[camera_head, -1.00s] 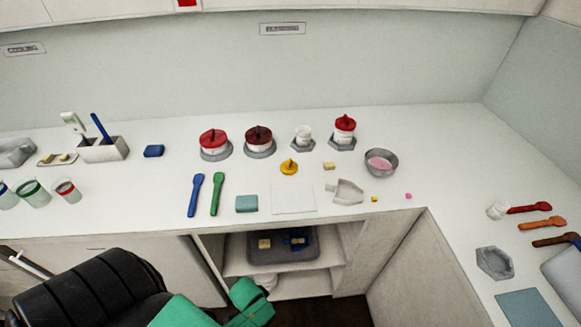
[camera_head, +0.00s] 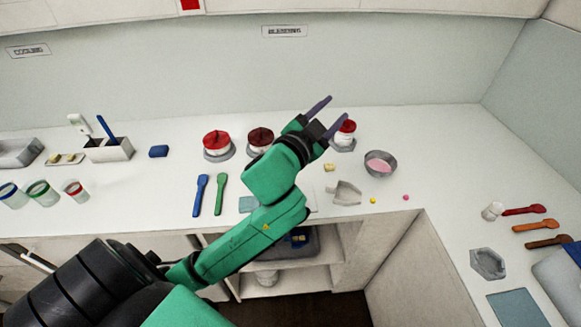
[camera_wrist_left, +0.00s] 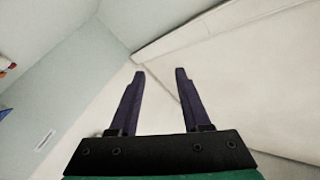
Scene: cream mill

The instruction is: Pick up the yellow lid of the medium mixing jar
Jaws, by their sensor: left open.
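The yellow lid is not visible in the head view now; my left arm covers the counter spot where it lay. The small white open jar behind that spot is hidden too. My left gripper (camera_head: 335,108) is raised over the back of the counter, in front of the red-lidded jars as seen from the head. Its two dark fingers are apart. The left wrist view shows the same open gripper (camera_wrist_left: 160,72) with nothing between the fingers, facing pale walls and surfaces. My right gripper is in neither view.
Red-lidded jars (camera_head: 217,146) and (camera_head: 345,133) stand near the arm on the counter (camera_head: 440,150). A grey bowl (camera_head: 380,163) with pink contents is to the right. Blue and green spatulas (camera_head: 221,194) lie at the front left. A cabinet runs along the top.

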